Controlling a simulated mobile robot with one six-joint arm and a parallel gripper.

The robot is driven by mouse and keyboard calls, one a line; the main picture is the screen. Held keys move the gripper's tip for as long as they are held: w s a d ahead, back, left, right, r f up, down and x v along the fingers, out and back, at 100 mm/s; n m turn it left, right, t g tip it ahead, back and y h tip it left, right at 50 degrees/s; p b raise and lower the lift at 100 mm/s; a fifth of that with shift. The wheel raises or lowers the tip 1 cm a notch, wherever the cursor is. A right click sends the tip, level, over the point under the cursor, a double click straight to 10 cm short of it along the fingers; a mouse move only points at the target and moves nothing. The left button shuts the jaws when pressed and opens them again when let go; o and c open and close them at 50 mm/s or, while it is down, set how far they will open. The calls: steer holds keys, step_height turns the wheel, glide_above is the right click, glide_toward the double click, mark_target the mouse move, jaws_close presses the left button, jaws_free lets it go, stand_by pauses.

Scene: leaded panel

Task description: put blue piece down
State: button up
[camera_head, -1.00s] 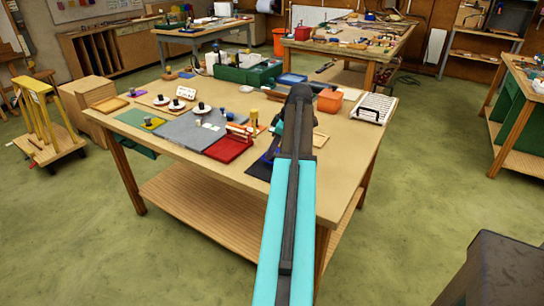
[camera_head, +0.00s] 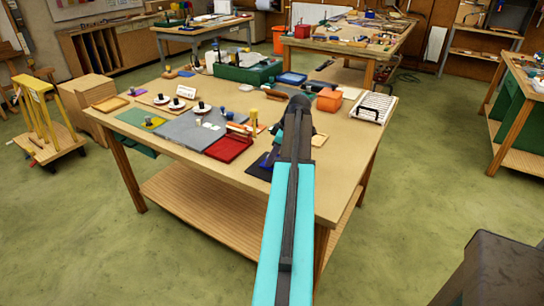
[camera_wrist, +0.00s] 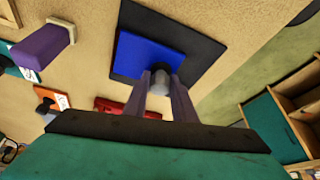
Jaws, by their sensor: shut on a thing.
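The blue piece (camera_wrist: 138,50) is a flat blue square with a round grey knob (camera_wrist: 160,82). In the wrist view my gripper (camera_wrist: 161,76) is shut on this knob from above. The blue piece lies within the outline of a dark square mat (camera_wrist: 205,47); I cannot tell whether it touches the mat. In the head view the dark mat (camera_head: 257,173) is at the front edge of the table, and my arm hides my gripper and most of the blue piece.
A red tray (camera_head: 228,149) lies left of the dark mat, with a grey board (camera_head: 185,130) beyond it. A yellow post (camera_head: 254,122) stands near the tray. An orange bin (camera_head: 329,100) and a white rack (camera_head: 373,108) are farther back. The table's front right is clear.

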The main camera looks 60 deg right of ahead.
steer(key=shift+f, duration=0.15)
steer(key=o, duration=1)
steer(key=b+v, duration=0.3)
steer(key=v, duration=0.9)
steer(key=shift+r, duration=0.25)
stand_by(0.4)
